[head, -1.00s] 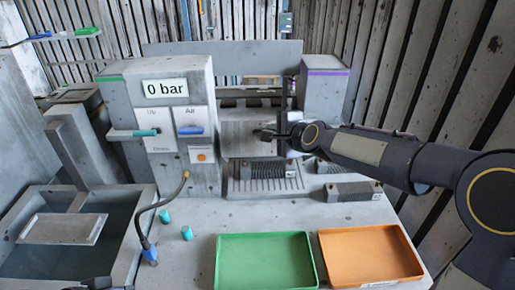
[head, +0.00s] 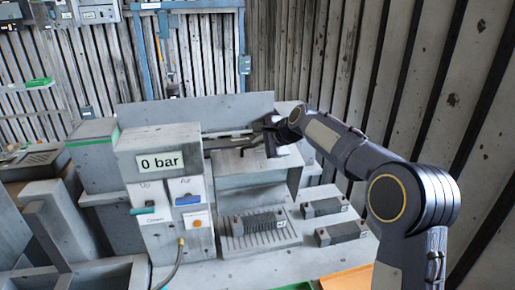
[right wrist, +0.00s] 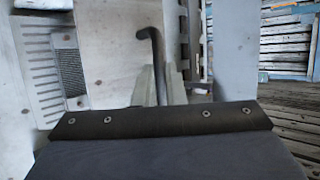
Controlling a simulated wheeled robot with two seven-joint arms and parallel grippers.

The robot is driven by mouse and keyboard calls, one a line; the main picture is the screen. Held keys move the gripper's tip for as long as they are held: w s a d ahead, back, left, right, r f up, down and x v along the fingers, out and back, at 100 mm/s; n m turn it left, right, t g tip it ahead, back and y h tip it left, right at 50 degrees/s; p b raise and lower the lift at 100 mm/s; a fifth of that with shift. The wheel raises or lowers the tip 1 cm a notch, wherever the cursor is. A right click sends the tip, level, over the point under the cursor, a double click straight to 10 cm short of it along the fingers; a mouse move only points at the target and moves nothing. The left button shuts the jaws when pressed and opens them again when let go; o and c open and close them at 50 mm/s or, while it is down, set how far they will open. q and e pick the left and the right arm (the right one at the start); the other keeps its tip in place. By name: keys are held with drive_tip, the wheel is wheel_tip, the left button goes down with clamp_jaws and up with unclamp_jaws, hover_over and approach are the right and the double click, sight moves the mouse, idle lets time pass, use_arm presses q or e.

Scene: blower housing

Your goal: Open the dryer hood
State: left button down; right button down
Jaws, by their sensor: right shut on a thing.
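In the right wrist view, the dark bent handle (right wrist: 152,50) rises between the two pale fingers (right wrist: 158,85). The hood surface (right wrist: 112,30) fills the area left of it. The fingers are hard to make out in the head view. My left gripper is not in view.
The "0 bar" pillar (head: 163,190) with teal and blue levers stands left of the hood. A ribbed dark block (head: 258,222) lies on the bed, and two more (head: 325,207) lie to its right. An orange tray (head: 350,278) shows at the bottom edge. A slatted wall stands behind.

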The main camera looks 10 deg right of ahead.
drive_tip(key=shift+w+r+g+p, duration=0.25)
drive_tip(key=shift+w, duration=0.4)
drive_tip(key=shift+w+r+g+p, duration=0.25)
drive_tip(key=shift+w, duration=0.4)
drive_tip(key=c, duration=1.5)
unclamp_jaws()
drive_tip(key=b+v, duration=0.1)
drive_tip(key=v, duration=0.6)
drive_tip(key=shift+s+d+r+b, duration=0.2)
drive_tip(key=shift+r+b, duration=0.1)
drive_tip(key=shift+b, duration=0.1)
drive_tip(key=shift+f, duration=0.1)
